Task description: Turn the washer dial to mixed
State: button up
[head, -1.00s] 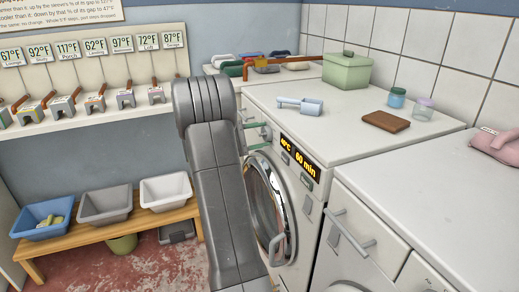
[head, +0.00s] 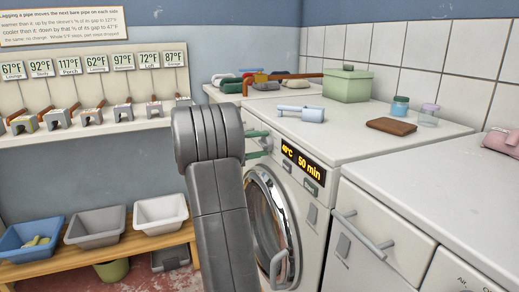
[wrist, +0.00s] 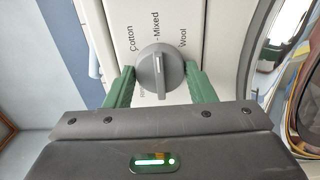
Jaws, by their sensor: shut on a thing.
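The washer (head: 320,215) stands right of my arm, with a round glass door and a lit display (head: 303,165) reading about 40°C and 50 min. Its grey dial (wrist: 159,75) is in the middle of the wrist view, with Cotton, Mixed and Wool printed on the panel around it. The dial's pale pointer line lies roughly upright in that view, in line with the Mixed label (wrist: 155,32). My gripper (wrist: 159,74) is shut on the dial, one green finger on each side. In the head view the green fingers reach the panel left of the display; my arm partly hides this area.
On the washer top are a pale blue handled object (head: 301,113), a brown block (head: 391,126) and two small jars (head: 400,106). A green box (head: 346,85) stands behind. Another white machine (head: 420,190) with a handle is at right. Tubs (head: 95,224) stand on a bench at left.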

dwell(0.3)
jog(key=o, duration=1)
jog(key=shift+c, duration=0.2)
jog(key=p+v, duration=0.2)
jog(key=v, duration=1.2)
jog(key=shift+w+d, duration=0.1)
jog(key=shift+d, duration=0.1)
jog(key=b+x, duration=0.2)
jog(key=x, duration=1.1)
jog(key=shift+w+d, duration=0.1)
jog(key=shift+d, duration=0.25)
jog(key=shift+a, duration=0.1)
